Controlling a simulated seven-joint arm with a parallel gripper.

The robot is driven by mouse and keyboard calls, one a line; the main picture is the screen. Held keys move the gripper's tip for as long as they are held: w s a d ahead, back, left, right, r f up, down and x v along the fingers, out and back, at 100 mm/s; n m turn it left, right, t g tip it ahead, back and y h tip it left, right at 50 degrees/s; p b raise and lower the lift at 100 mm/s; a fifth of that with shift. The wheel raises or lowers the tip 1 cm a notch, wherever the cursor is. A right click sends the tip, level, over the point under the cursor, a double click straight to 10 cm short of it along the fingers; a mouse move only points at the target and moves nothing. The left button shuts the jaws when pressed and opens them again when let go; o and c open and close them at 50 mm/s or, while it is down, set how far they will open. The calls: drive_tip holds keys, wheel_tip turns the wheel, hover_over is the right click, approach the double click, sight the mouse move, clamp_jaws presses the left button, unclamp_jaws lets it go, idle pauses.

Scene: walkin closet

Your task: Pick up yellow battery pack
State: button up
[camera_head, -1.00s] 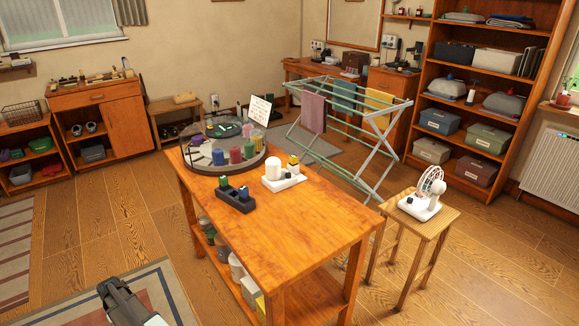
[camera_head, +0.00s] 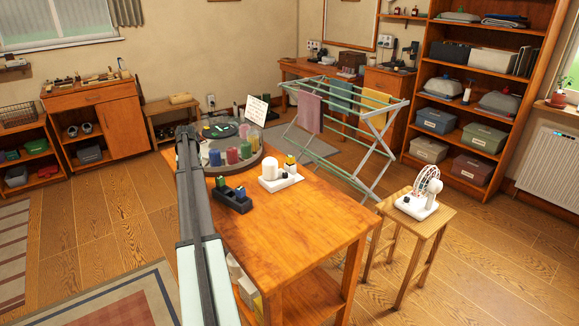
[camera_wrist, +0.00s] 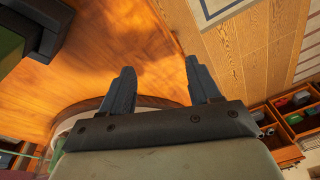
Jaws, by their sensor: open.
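A small yellow block, apparently the yellow battery pack (camera_head: 290,159), stands upright in a white dock (camera_head: 283,182) on the wooden table (camera_head: 300,221), beside a white cylinder (camera_head: 270,170). My gripper (camera_head: 187,132) reaches over the table's left side near the round tray, left of the white dock and apart from it. In the wrist view my gripper (camera_wrist: 158,72) is open, with nothing between its fingers. The yellow block cannot be made out there.
A black dock (camera_head: 233,201) with a green and a blue block stands left of the white dock. The round tray (camera_head: 222,170) holds several coloured cylinders. A drying rack (camera_head: 362,172) and a fan (camera_head: 424,195) on a stool stand right. The table's front right is clear.

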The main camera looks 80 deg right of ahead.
drive_tip(key=s+d+r+m, duration=0.3)
drive_tip(key=s+d, duration=0.1)
drive_tip(key=s, duration=0.3)
drive_tip(key=s+d+r+m+g, duration=0.1)
drive_tip(key=s+d+r+m, duration=0.15)
drive_tip(key=s+d, duration=0.35)
drive_tip(key=s+d+r+m, duration=0.2)
drive_tip(key=s+d+r, duration=0.1)
drive_tip(key=s, duration=0.5)
wheel_tip(320, 180, up, 6)
drive_tip(key=m+y, duration=0.1)
drive_tip(key=m, duration=0.5)
hover_over(290, 156)
drive_tip(key=f, duration=0.7)
drive_tip(key=shift+w+a+f, duration=0.15)
drive_tip(key=shift+a+f, duration=0.05)
drive_tip(key=shift+f, duration=0.05)
drive_tip(key=shift+s+d+f, duration=0.1)
drive_tip(key=shift+d+f, duration=0.05)
drive_tip(key=shift+f, duration=1.25)
drive_tip(key=shift+s+d+f, duration=0.1)
drive_tip(key=shift+f, duration=1.3)
drive_tip(key=c, duration=1.1)
drive_tip(key=shift+r, duration=0.1)
